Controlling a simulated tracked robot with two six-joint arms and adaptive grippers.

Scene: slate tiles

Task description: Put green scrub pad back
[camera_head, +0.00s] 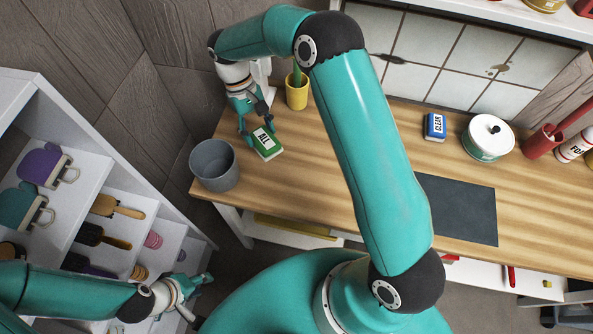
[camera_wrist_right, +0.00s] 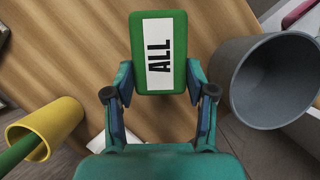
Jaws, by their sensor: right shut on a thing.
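The green scrub pad (camera_head: 268,152) has a white label reading "ALL". It is at the left end of the wooden counter in the head view, and its label faces the camera in the right wrist view (camera_wrist_right: 140,50). My right gripper (camera_head: 256,127) is shut on the pad, with a finger on each side of its near end in the wrist view (camera_wrist_right: 160,88). I cannot tell whether the pad touches the counter. My left gripper (camera_head: 200,294) is low at the left, beside the white shelf, with its fingers apart and nothing between them.
A grey bin (camera_head: 214,166) stands close to the pad, and a yellow cup (camera_head: 297,93) with a green item is behind it. A blue "CLEAR" block (camera_head: 435,126), a dark mat (camera_head: 460,212) and a white lidded pot (camera_head: 488,138) are further right. My right arm hides the counter's middle.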

